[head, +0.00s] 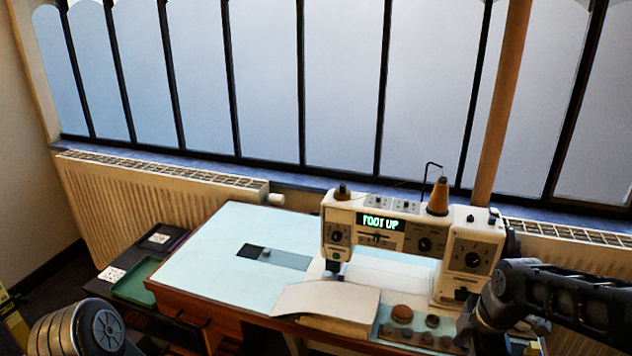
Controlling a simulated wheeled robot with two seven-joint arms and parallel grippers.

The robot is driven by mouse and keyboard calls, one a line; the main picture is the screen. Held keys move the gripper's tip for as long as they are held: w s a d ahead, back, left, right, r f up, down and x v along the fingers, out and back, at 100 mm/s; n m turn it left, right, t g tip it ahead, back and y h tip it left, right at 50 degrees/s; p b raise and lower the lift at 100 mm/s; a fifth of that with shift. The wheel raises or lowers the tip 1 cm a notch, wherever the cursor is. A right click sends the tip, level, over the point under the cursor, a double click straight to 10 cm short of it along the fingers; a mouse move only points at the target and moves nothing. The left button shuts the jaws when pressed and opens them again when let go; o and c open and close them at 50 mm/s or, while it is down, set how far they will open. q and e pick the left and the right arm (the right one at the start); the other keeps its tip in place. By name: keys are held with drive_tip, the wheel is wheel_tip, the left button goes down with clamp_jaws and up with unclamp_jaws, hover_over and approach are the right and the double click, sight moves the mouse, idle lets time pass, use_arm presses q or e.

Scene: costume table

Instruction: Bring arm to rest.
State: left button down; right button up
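My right arm (560,300) comes in from the right edge, in front of the right end of the sewing machine (400,215). Its near end (490,318) is dark and bent downward beside the small round pieces at the table's front. I cannot make out fingertips there or whether anything is held. My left arm shows only as a ribbed grey joint (85,332) at the bottom left corner; its gripper is outside the picture. The sewing machine stands upright on the pale blue table (215,250), with a lit green display reading "FOOT UP".
A pale curved cloth or sheet (325,300) lies at the machine's front. Several round pieces (402,312) sit right of it. A thread cone (438,196) tops the machine. A green tray (138,284) is left of the table. The table's left part is mostly clear. Radiators and windows stand behind.

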drive_tip(key=w+a+f+m+t+y, duration=0.2)
drive_tip(key=a+f+m+y, duration=0.1)
drive_tip(key=a+f+m, duration=1)
drive_tip(key=s+a+f+m+g, duration=0.2)
drive_tip(key=s+a+f, duration=0.3)
drive_tip(key=s+f, duration=0.3)
drive_tip(key=s+a+f+m+g, duration=0.2)
drive_tip(key=s+a+f, duration=0.3)
drive_tip(key=s+f, duration=0.4)
drive_tip(key=s, duration=0.4)
drive_tip(key=shift+m+y, duration=0.3)
drive_tip(key=shift+m, duration=0.1)
